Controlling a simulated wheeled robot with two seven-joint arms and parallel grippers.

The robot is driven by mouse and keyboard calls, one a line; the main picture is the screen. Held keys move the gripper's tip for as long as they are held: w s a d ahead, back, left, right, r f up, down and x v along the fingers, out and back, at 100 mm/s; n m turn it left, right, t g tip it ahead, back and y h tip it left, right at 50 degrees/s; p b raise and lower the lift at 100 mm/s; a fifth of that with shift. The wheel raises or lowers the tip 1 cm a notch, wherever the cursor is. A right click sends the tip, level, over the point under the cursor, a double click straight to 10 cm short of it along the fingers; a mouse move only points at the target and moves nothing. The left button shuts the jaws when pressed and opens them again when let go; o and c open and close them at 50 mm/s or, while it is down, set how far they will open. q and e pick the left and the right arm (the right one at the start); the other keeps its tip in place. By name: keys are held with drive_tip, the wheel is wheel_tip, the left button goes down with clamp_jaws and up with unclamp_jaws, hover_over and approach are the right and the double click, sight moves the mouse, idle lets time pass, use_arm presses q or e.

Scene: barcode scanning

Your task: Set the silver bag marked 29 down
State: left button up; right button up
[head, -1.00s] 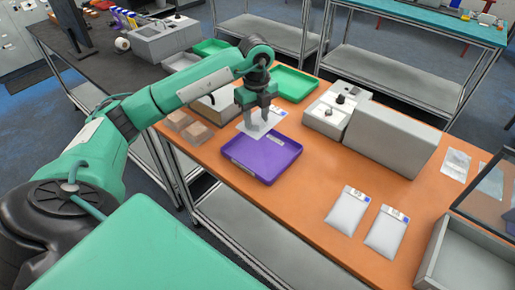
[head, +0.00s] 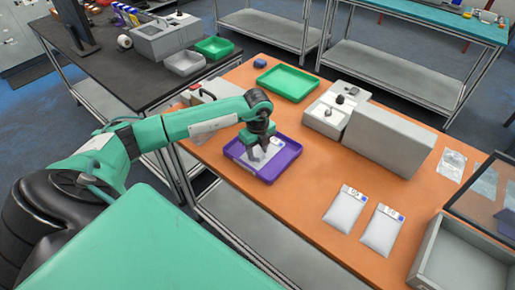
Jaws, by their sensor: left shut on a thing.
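My left gripper (head: 256,155) is shut on a silver-white bag (head: 271,152) with a white label. The gripper points down over the purple tray (head: 270,180), and the bag is at or just above the tray's floor. I cannot tell if it touches. The number on the bag is too small to read, and the gripper covers part of the bag. My right gripper is not in view.
Two more silver bags, a left one (head: 344,208) and a right one (head: 382,230), lie on the orange table (head: 300,220). A grey machine (head: 383,140) stands behind them. An empty green tray (head: 287,82) is at the back, and a grey bin (head: 440,245) at the right.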

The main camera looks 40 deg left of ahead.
sight(258, 152)
use_arm(q)
drive_tip(key=shift+f, duration=0.1)
drive_tip(key=o, duration=1.1)
drive_tip(key=shift+r, duration=0.3)
wheel_tip(258, 152, up, 12)
drive_tip(key=b, duration=0.3)
drive_tip(key=shift+f+b, duration=0.15)
drive_tip(key=shift+b, duration=0.25)
